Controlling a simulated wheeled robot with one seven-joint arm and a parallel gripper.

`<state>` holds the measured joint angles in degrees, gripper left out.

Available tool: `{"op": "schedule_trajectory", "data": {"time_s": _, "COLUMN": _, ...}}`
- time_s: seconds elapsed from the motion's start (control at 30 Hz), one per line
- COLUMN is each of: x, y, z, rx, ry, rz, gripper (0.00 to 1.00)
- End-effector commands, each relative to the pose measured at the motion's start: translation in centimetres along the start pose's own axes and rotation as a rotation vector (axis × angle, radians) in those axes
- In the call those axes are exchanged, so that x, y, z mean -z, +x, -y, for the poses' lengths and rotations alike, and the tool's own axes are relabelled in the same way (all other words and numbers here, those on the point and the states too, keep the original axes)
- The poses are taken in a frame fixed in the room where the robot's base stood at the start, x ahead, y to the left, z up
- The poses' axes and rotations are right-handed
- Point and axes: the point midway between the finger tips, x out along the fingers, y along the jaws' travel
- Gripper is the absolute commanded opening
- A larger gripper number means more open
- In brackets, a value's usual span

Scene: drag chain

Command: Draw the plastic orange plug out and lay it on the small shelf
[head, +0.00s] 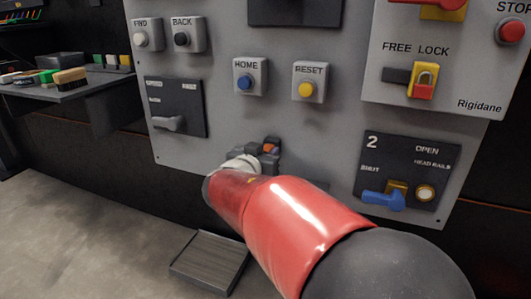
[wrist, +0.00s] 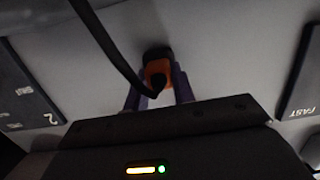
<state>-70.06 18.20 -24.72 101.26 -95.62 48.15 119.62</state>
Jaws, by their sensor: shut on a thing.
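The orange plug (wrist: 157,69) sits between the two purple fingers of my gripper (wrist: 156,84) in the wrist view. A black cable runs from it to the upper left. A dark socket (wrist: 156,51) on the grey panel lies right behind the plug. I cannot tell how deep the plug sits in it. In the head view only a bit of the orange plug (head: 270,148) shows past my gripper (head: 264,156); my red arm hides the rest. A small ridged grey shelf (head: 210,262) is low down, left of my arm.
The panel carries HOME (head: 244,82) and RESET (head: 306,89) buttons above my gripper. A blue lever (head: 382,200) is to the right, a grey lever (head: 168,123) to the left. A side shelf (head: 90,87) with brushes is at far left. The small shelf looks bare.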

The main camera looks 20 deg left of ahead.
Motion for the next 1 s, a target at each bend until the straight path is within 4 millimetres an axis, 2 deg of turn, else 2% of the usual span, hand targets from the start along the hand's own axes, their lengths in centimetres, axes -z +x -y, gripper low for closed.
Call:
{"op": "schedule_trajectory", "data": {"time_s": 0.03, "x": 0.0, "y": 0.0, "z": 0.0, "rx": 0.0, "ry": 0.0, "rz": 0.0, "gripper": 0.15}}
{"op": "schedule_trajectory", "data": {"time_s": 0.13, "x": 0.0, "y": 0.0, "z": 0.0, "rx": 0.0, "ry": 0.0, "rz": 0.0, "gripper": 0.01}}
{"op": "schedule_trajectory", "data": {"time_s": 0.17, "x": 0.0, "y": 0.0, "z": 0.0, "rx": 0.0, "ry": 0.0, "rz": 0.0, "gripper": 0.0}}
{"op": "schedule_trajectory", "data": {"time_s": 1.0, "x": -0.4, "y": -2.0, "z": 0.0, "rx": 0.0, "ry": 0.002, "rz": 0.0, "gripper": 0.0}}
